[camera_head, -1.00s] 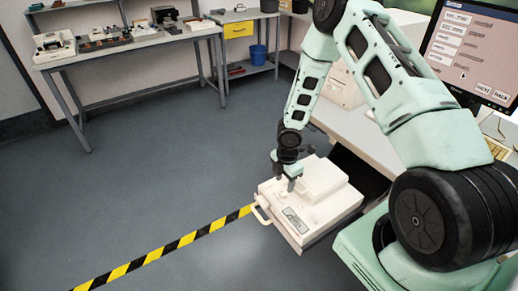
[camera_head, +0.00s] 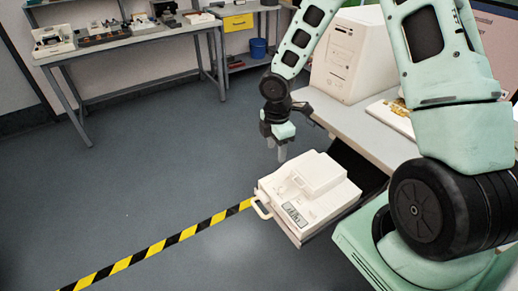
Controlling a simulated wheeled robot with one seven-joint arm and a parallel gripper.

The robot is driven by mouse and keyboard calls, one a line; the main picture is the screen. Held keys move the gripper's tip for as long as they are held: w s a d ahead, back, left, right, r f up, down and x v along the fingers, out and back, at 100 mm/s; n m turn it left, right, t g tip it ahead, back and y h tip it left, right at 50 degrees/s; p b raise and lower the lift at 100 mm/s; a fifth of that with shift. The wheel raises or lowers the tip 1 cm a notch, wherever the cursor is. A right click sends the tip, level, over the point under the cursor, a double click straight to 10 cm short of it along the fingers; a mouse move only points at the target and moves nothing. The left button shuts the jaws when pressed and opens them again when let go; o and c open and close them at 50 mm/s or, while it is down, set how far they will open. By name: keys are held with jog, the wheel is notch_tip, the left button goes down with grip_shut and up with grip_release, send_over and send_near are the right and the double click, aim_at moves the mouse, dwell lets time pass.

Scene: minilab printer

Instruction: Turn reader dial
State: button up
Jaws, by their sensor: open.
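The reader (camera_head: 325,205) is a cream box with a handle on its left side, a small dark-marked panel on its front top and a raised block at the back. Its dial is too small to make out for sure; a small raised part shows on the top, left of the block. My gripper (camera_head: 281,152) points down above and behind the reader's back left corner. It is open and empty, apart from the reader.
The reader sits on a low surface beside the long bench (camera_head: 365,128), which bears a beige computer case (camera_head: 345,65). A steel table (camera_head: 130,42) with lab devices and a blue bucket (camera_head: 258,47) stand at the back. The floor to the left is clear, with a striped tape line (camera_head: 150,251).

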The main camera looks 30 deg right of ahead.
jog(key=s+a+r+m, duration=0.3)
jog(key=s+a+r, duration=0.1)
jog(key=a+r, duration=0.3)
jog(key=shift+s+a, duration=0.4)
jog(key=shift+a, duration=0.5)
jog(key=shift+f, duration=0.1)
